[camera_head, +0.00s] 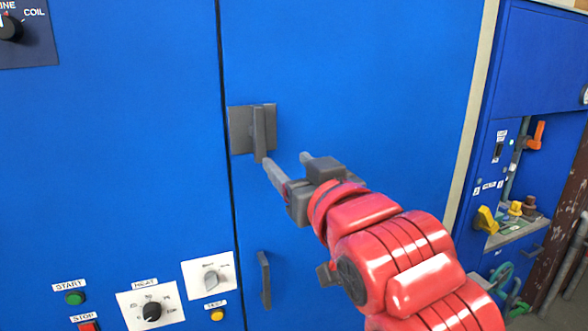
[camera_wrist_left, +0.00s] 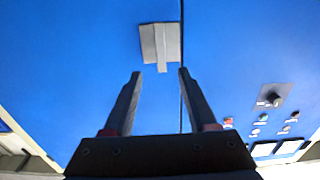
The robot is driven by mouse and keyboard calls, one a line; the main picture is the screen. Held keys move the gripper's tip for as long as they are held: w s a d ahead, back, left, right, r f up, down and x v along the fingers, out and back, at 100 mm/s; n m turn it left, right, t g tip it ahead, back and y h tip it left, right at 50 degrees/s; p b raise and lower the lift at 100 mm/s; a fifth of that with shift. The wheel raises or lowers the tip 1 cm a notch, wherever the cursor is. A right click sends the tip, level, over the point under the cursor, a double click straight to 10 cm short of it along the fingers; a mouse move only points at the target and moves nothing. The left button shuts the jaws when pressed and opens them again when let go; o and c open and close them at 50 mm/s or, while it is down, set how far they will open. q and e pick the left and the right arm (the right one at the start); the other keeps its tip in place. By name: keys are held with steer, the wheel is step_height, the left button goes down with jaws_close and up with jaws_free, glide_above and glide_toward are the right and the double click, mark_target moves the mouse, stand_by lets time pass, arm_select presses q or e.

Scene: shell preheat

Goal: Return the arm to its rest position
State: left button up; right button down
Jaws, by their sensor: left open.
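My left arm is red and reaches in from the lower right of the head view. Its left gripper (camera_head: 287,158) is open with two grey fingers, and nothing shows between them. The fingers point at a blue cabinet door (camera_head: 350,75). A grey lever handle (camera_head: 259,134) on a square plate stands upright just left of the fingertips. In the left wrist view the handle (camera_wrist_left: 163,45) lies just beyond the open fingers of the left gripper (camera_wrist_left: 160,73). The head view cannot settle whether a fingertip touches the lever. My right gripper is not in view.
Left of the door seam are a heat dial (camera_head: 152,311), a second dial (camera_head: 211,279), a green start button (camera_head: 75,298) and a red stop button (camera_head: 89,326). A small grey pull (camera_head: 264,280) is below the handle. Pipes and a yellow valve handle (camera_head: 486,220) stand right.

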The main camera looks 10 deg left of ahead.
arm_select(q)
steer(key=shift+s+d, duration=0.25)
steer(key=shift+s, duration=0.2)
